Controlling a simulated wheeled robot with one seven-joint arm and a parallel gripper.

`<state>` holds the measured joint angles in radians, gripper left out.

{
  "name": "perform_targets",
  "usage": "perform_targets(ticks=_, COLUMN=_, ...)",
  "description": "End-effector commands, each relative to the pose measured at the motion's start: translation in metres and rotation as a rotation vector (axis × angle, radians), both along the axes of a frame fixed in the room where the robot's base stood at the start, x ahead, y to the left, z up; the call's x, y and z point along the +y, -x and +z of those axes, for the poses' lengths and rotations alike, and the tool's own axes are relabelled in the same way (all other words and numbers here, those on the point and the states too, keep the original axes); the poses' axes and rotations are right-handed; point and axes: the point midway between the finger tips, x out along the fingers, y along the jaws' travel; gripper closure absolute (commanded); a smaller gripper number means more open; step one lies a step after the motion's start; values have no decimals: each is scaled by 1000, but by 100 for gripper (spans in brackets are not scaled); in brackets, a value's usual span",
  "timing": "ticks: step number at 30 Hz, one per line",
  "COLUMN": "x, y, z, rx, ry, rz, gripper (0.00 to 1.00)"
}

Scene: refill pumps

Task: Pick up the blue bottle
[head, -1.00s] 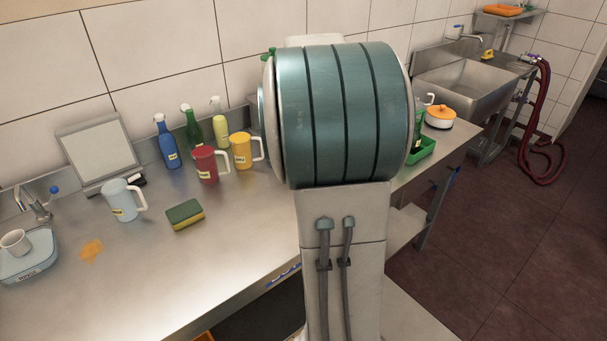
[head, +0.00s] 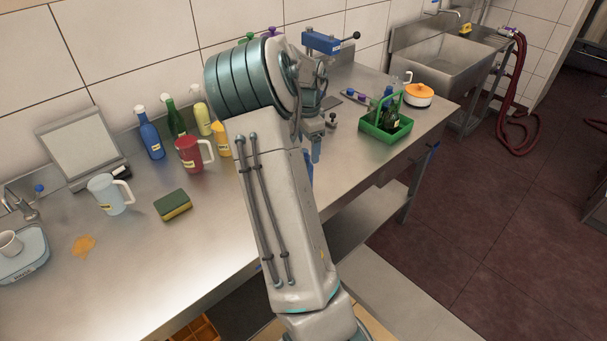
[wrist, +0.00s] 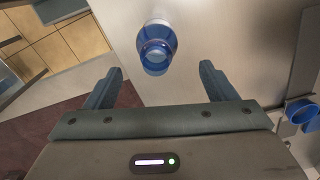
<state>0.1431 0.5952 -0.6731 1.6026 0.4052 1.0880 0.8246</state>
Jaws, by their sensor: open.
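In the head view a blue bottle (head: 150,137) with a white top stands upright at the back of the steel counter, left of a green bottle. My gripper (head: 316,148) is right of it, beyond my arm, near the counter's front edge; a blue piece (head: 309,168) shows just below. In the wrist view my gripper (wrist: 157,82) has its fingers wide apart with nothing between them. A blue, round, see-through object (wrist: 157,48) lies ahead of the fingertips, roughly centred. I cannot tell if it is a bottle.
A red jug (head: 190,155), a pale jug (head: 107,195) and a sponge (head: 173,205) stand on the counter (head: 130,260). A green caddy (head: 385,129) holds bottles at right, near an orange-lidded pot (head: 418,95). A blue clamp-like device (head: 322,43) is at the back.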

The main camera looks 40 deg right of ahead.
Motion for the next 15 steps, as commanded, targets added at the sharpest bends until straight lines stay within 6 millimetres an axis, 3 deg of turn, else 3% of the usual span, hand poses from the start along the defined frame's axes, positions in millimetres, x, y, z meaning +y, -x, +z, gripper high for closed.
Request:
perform_targets(ticks=8, x=5, y=1, z=-21, rx=3, ry=-2, rz=2, gripper=22)
perform_targets(ticks=15, x=11, y=2, z=-55, rx=1, ry=0, rz=0, gripper=22)
